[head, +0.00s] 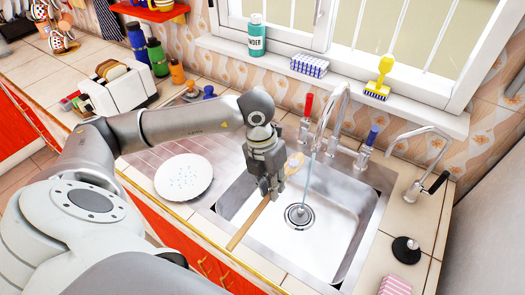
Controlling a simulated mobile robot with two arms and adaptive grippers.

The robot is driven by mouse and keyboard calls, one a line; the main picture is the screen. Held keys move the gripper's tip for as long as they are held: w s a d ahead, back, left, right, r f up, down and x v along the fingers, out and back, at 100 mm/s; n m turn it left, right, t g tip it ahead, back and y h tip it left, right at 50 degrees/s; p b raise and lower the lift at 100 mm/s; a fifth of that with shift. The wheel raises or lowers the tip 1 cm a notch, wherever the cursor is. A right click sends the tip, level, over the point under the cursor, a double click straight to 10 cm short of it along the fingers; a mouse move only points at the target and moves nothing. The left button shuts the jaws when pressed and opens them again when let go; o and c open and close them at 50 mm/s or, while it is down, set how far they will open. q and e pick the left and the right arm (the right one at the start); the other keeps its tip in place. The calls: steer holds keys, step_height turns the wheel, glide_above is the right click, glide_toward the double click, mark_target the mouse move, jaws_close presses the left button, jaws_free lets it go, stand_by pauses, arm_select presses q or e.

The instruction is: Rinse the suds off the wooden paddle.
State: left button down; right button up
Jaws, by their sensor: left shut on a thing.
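My left gripper (268,187) is over the left part of the metal sink (338,215) and is shut on the wooden paddle (248,222). The paddle's long handle slants down to the left, toward the front counter edge. Its rounded head sticks out past the gripper on the upper right, near the tap. A thin stream of water (309,170) falls from the curved tap (338,95) toward the drain (299,215). The paddle's head is just left of the stream; I cannot tell whether they touch. Suds are too small to make out. My right gripper is out of view.
A white plate (183,179) lies on the drainboard left of the sink. A second, smaller tap (420,140) and a black stopper (405,250) are on the right. A toaster (118,90) and bottles (157,57) stand at the back left. The sink's right side is clear.

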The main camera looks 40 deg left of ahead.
arm_select(q)
steer(key=shift+w+d+f, duration=0.1)
steer(key=shift+w+d, duration=0.1)
steer(key=shift+w, duration=0.25)
steer(key=shift+w+d+f, duration=0.1)
steer(key=shift+w+d, duration=0.05)
steer(key=shift+w, duration=0.25)
steer(key=w+d+f+b, duration=0.1)
steer(key=w+d+b, duration=0.1)
steer(key=w, duration=0.5)
steer(key=shift+d+f, duration=0.25)
steer(key=shift+d, duration=0.15)
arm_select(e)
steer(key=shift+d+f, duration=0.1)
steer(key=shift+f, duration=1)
arm_select(q)
steer(key=shift+d, duration=0.2)
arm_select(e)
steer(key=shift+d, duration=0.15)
arm_select(q)
steer(key=shift+s+d, duration=0.2)
steer(key=shift+d, duration=0.2)
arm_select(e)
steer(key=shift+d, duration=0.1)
arm_select(q)
steer(key=shift+a, duration=0.15)
